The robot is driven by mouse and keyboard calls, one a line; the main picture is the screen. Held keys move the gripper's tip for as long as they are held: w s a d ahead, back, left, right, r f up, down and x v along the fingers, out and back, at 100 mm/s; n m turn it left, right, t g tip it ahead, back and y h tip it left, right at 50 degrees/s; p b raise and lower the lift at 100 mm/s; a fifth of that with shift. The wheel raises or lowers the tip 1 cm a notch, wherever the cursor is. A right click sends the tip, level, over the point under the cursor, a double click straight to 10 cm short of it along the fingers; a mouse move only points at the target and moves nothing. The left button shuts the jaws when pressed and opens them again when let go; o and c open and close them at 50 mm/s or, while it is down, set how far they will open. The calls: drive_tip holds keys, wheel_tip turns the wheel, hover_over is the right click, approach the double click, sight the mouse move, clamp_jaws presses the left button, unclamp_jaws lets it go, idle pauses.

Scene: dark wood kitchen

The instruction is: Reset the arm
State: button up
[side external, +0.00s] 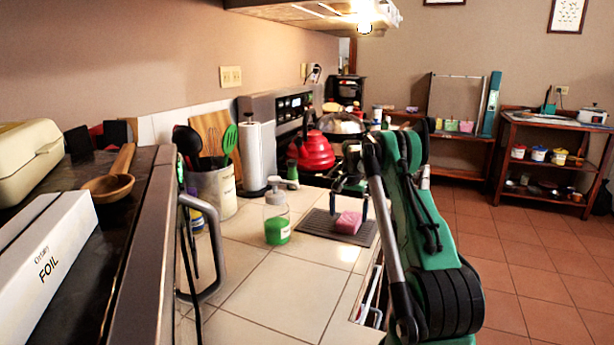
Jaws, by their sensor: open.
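My gripper (349,204) is at the middle of the side external view, at the far end of my green and black arm. Its fingers point down, spread apart and open. They show over a pink sponge (348,223), which lies on a dark ribbed mat (318,226) on the tiled counter. I cannot tell whether the fingertips touch the sponge. Part of my arm hides the counter's right side.
A soap bottle (277,222) with green liquid stands left of the mat. Behind are a paper towel roll (257,155), a utensil crock (213,190) and a red kettle (313,152) by the stove. A foil box (48,265) and wooden spoon (108,187) lie on the near-left surface.

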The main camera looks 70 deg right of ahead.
wheel_tip(320, 180, up, 8)
wheel_tip(320, 180, down, 11)
drive_tip(key=shift+r, duration=9.45)
drive_tip(key=w+a+r+n, duration=0.35)
drive_tip(key=w+a, duration=0.35)
drive_tip(key=a, duration=0.4)
drive_tip(key=s+a+f+n, duration=0.2)
drive_tip(key=a+n, duration=0.2)
drive_tip(key=a, duration=1)
drive_tip(key=shift+f+n, duration=0.1)
drive_tip(key=shift+n, duration=0.15)
